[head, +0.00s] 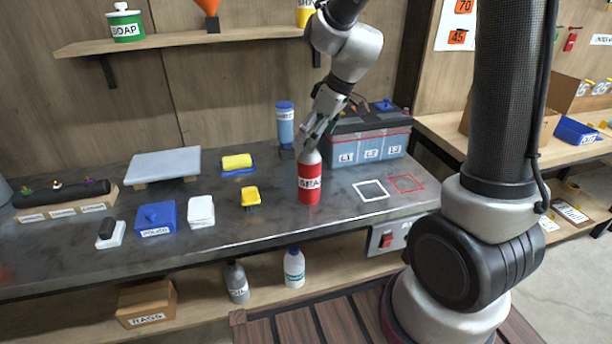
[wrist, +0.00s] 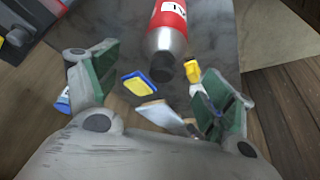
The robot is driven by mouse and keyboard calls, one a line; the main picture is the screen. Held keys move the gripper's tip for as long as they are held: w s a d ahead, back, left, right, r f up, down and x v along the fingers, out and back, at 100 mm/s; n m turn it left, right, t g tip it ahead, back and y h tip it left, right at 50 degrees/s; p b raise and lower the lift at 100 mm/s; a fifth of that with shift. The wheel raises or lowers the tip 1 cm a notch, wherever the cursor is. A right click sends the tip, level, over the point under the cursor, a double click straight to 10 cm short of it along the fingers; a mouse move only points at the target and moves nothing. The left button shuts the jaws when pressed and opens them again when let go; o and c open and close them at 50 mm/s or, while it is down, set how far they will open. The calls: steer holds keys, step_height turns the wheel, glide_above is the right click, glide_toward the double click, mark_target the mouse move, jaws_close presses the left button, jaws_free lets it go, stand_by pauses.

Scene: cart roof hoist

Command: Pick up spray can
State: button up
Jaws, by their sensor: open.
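The spray can (head: 309,186) is red with a pale grey shoulder and a white label, partly readable. It stands upright on the dark workbench (head: 255,220). In the wrist view the can (wrist: 170,20) shows from above, with a grey shoulder and a dark cap. My gripper (head: 314,136) is just above the top of the can in the head view. In the wrist view my gripper (wrist: 163,75) is open, with its green-padded fingers spread and the cap showing between them. I cannot tell whether a finger touches the can.
A battery-like box (head: 369,135) stands close behind the can to the right, and a blue cylinder (head: 285,128) behind it to the left. A yellow-topped brush (head: 250,197) lies left. White (head: 370,190) and red (head: 406,183) outlined squares lie right on bare bench.

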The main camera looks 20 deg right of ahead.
mark_target(304, 153)
steer(key=x, duration=0.7)
steer(key=shift+w+a+f, duration=0.1)
steer(key=shift+a+f, duration=0.15)
steer(key=shift+a, duration=0.05)
steer(key=c, duration=1.7)
steer(key=shift+r, duration=0.1)
